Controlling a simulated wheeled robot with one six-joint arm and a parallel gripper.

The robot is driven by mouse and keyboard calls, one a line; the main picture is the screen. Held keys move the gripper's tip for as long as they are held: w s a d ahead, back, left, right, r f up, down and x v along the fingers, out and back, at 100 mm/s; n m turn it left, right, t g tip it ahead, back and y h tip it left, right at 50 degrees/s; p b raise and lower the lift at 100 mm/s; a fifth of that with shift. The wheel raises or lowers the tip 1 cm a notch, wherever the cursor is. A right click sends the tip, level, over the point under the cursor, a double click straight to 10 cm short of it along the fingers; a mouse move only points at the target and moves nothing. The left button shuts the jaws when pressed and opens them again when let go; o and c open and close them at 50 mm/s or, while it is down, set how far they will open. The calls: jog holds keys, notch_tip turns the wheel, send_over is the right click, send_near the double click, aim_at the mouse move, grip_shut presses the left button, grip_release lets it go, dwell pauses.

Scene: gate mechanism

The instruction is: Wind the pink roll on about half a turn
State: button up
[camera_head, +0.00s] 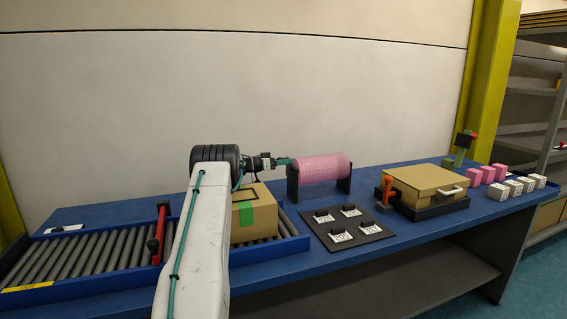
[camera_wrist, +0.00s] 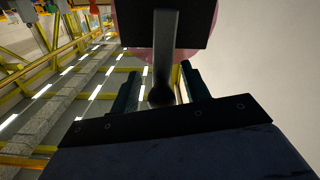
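The pink roll (camera_head: 322,168) lies level between two black end supports (camera_head: 292,184) on the blue table. In the wrist view, a strip of the pink roll (camera_wrist: 136,52) shows behind a black support plate (camera_wrist: 190,22). A dark crank arm with a rounded knob (camera_wrist: 161,92) hangs in front of that plate. My gripper (camera_head: 287,161) is at the roll's left end. In the wrist view, my gripper (camera_wrist: 160,88) has its two teal fingers apart, one on each side of the crank, with gaps visible. The crank is hidden in the head view.
A cardboard box (camera_head: 256,216) with green tape stands on the roller conveyor (camera_head: 100,255) below my arm. A black panel (camera_head: 347,229) lies in front of the roll. A brown lidded case (camera_head: 427,181) with an orange lever (camera_head: 387,188) is to the right.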

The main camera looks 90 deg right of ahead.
jog(key=shift+w, duration=0.1)
jog(key=shift+w+a, duration=0.15)
jog(key=shift+w, duration=0.45)
jog(key=v, duration=0.6)
jog(key=shift+w, duration=0.15)
jog(key=shift+a, duration=0.1)
